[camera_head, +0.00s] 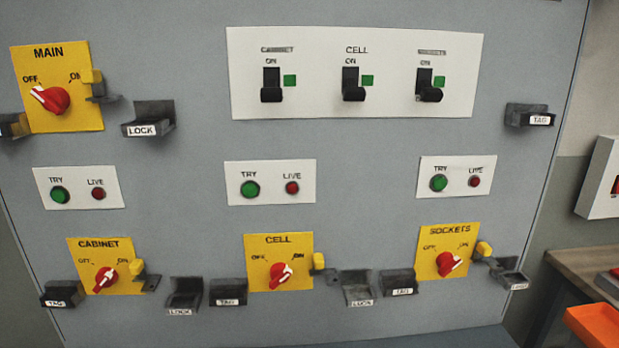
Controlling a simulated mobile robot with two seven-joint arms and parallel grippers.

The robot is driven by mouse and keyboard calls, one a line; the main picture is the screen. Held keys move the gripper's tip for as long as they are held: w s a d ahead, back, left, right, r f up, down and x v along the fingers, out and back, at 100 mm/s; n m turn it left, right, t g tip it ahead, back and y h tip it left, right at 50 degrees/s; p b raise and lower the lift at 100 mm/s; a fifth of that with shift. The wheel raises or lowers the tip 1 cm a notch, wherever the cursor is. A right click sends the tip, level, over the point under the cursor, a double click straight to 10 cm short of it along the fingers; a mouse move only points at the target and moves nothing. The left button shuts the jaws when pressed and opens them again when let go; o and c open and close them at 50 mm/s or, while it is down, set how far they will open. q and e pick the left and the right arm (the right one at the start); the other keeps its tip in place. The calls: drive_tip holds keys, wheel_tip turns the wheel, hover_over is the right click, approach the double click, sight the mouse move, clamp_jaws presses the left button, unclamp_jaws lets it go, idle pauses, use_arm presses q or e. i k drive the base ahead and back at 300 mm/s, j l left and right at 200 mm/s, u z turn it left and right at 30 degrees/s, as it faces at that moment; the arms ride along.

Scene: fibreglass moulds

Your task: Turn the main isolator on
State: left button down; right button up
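The main isolator is a red rotary knob (50,99) on a yellow plate (72,116) labelled MAIN at the upper left of the grey panel. Its white pointer aims up-left at the OFF mark; the ON mark is at the plate's upper right. A small yellow piece (91,76) on a dark bracket (101,91) sits at the plate's right edge, beside the knob and apart from it. Neither of my grippers is in view.
Dark LOCK (148,118) and TAG (530,115) holders jut from the panel. Lower CABINET (106,278), CELL (281,275) and SOCKETS (448,263) knobs sit on yellow plates. Black switches (353,84) are on a white plate. An orange tray (596,326) is lower right.

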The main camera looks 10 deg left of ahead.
sight(55, 99)
drive_tip(key=u, duration=1.45)
